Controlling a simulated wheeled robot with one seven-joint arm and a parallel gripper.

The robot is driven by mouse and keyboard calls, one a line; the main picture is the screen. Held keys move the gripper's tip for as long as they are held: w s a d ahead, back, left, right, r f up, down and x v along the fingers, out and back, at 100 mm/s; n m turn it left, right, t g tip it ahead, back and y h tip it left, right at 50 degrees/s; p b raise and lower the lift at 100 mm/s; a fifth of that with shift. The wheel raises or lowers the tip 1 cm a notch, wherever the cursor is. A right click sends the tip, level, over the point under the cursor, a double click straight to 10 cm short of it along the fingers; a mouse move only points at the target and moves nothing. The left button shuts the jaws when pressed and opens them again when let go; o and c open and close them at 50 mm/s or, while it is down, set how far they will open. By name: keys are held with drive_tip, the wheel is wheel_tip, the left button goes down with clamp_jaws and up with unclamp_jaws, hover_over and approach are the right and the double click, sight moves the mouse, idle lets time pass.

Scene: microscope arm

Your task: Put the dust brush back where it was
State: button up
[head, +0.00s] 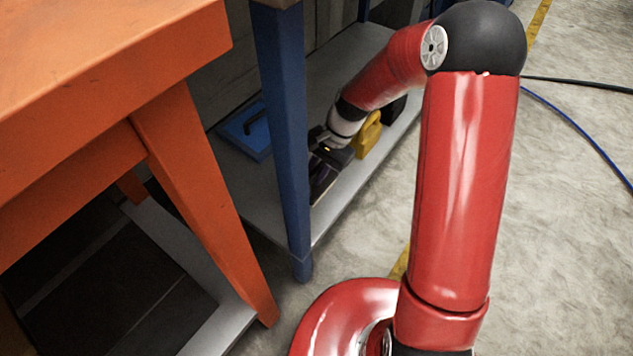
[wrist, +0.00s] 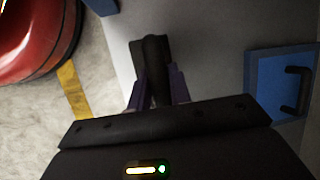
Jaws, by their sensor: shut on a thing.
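The dust brush (wrist: 153,52) shows in the wrist view as a dark, narrow shape between the two fingers. My gripper (wrist: 158,86) is shut on it. In the head view my gripper (head: 321,178) is low over the grey lower shelf (head: 240,189) of the blue-legged bench, just behind the near blue leg. The brush cannot be made out clearly there, against the dark gripper. I cannot tell whether the brush touches the shelf.
A blue item with a dark handle (head: 247,130) lies on the shelf left of the leg; it also shows in the wrist view (wrist: 285,82). A yellow item (head: 367,136) stands beside my wrist. The near blue leg (head: 285,130) and an orange bench (head: 190,160) stand close by.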

drive_tip(key=shift+f+b, duration=0.4)
drive_tip(key=shift+f, duration=1.55)
drive_tip(key=shift+f, duration=0.1)
drive_tip(key=o, duration=0.9)
drive_tip(key=p+v, duration=0.3)
drive_tip(key=v, duration=0.9)
drive_tip(key=s+d+r+n+t+h, duration=0.3)
drive_tip(key=s+d+r+n+t, duration=0.15)
drive_tip(key=s+r, duration=0.75)
drive_tip(key=s+d+r+n+t, duration=0.1)
drive_tip(key=s+r, duration=0.1)
drive_tip(key=s, duration=0.1)
drive_tip(key=s+d+r+t+h, duration=0.1)
drive_tip(key=s+d+r, duration=0.1)
drive_tip(key=s, duration=0.2)
drive_tip(key=s+d+r+n+t, duration=0.1)
drive_tip(key=s+r, duration=0.1)
drive_tip(key=s, duration=0.1)
drive_tip(key=shift+s+d+r+n, duration=0.2)
drive_tip(key=shift+d+r+n, duration=0.1)
drive_tip(key=shift+d+n, duration=0.1)
